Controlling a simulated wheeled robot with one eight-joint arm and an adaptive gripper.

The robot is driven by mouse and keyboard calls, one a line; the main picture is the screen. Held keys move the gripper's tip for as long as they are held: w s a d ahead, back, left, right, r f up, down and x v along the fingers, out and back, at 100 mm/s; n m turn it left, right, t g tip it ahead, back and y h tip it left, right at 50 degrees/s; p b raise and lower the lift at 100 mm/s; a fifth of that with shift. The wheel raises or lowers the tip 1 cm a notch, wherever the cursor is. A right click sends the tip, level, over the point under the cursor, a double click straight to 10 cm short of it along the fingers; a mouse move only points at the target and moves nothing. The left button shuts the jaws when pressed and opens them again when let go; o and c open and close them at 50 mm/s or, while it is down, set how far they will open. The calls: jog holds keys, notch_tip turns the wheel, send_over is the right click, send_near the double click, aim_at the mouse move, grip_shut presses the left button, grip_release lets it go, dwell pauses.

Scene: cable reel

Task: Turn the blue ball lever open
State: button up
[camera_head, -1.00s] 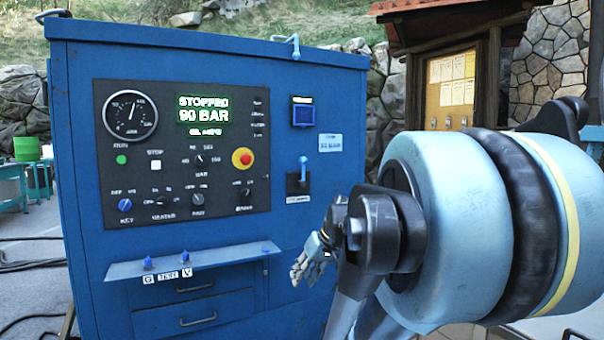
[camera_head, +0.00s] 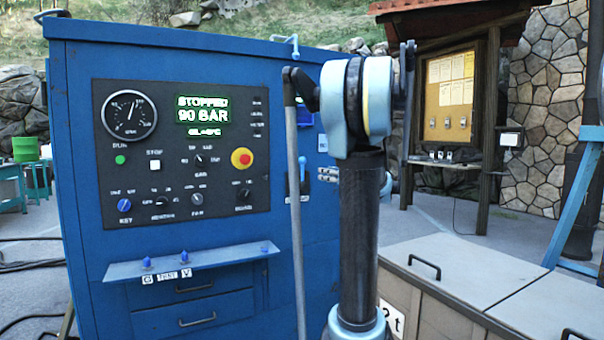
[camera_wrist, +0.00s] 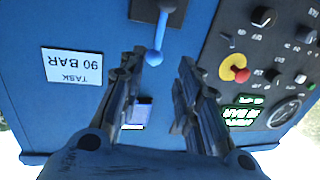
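The blue ball lever (camera_head: 303,170) is on a black plate on the right part of the blue cabinet front. Its ball end points up in the head view, where my arm partly hides the area. In the wrist view, which is turned upside down, the lever (camera_wrist: 159,35) is at the top centre, with its ball end toward my fingertips. My gripper (camera_wrist: 161,65) is open and empty, its two fingers apart on either side of the ball's line. I cannot tell whether they touch it. In the head view my gripper is mostly hidden behind my arm.
The control panel (camera_head: 180,225) carries a red stop button (camera_head: 241,158) and a display (camera_head: 203,110) reading STOPPED, 90 BAR. A label (camera_wrist: 73,65) is beside the lever. A narrow shelf (camera_head: 215,259) with small blue knobs juts out lower down. A pale-topped box (camera_head: 450,262) stands at right.

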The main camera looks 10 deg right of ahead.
aim_at(302, 180)
jog(key=x, duration=1.7)
jog(key=shift+w, duration=0.2)
grip_shut()
jog(key=shift+w, duration=0.1)
jog(key=shift+d, duration=0.1)
